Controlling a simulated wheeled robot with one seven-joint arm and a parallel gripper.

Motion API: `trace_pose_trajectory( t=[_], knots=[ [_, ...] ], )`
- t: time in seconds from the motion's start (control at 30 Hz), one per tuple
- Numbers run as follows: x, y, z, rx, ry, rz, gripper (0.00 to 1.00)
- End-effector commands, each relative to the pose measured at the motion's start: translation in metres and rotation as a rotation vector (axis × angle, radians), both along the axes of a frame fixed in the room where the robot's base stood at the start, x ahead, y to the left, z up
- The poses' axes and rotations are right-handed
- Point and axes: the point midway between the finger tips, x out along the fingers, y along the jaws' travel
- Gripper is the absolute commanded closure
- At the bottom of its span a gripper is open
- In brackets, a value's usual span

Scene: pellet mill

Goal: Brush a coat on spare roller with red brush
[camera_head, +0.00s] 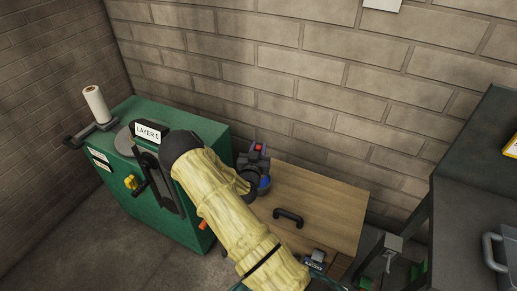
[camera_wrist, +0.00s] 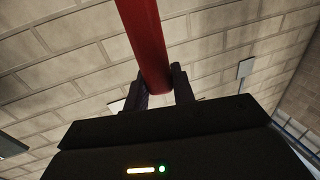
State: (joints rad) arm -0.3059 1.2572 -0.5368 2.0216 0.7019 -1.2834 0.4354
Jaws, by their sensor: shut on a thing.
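The red brush shows in the wrist view as a long red shaft (camera_wrist: 145,35) running up out of the frame. My gripper (camera_wrist: 162,82) is shut on it, with one dark finger on each side. The brush's bristles are out of view. In the head view, a pale roller (camera_head: 97,105) stands tilted on a black bracket at the left end of the green machine (camera_head: 195,225); it looks like the spare roller. A "LAYER 0" sign (camera_head: 148,131) stands right of it.
A wooden tabletop (camera_head: 325,200) with a black handle (camera_head: 289,217) lies right of the machine. A dark bench (camera_head: 470,150) stands at the far right. A brick wall (camera_head: 300,70) closes off the back. Bare floor (camera_head: 130,255) shows in front of the machine.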

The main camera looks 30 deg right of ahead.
Motion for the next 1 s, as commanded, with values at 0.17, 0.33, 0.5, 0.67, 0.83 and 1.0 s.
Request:
trace_pose_trajectory(
  t=[0.17,0.33,0.5,0.67,0.83,1.0],
  knots=[
    [0.0,0.0,-0.004,0.0,-0.002,0.0,1.0],
    [0.0,0.0,-0.003,0.0,-0.002,0.0,1.0],
    [0.0,0.0,-0.005,0.0,-0.002,0.0,1.0],
    [0.0,0.001,-0.012,0.0,-0.002,0.001,1.0],
    [0.001,0.001,-0.018,0.0,-0.002,0.002,1.0],
    [0.0,0.001,-0.025,0.0,-0.002,0.001,1.0]
  ],
)
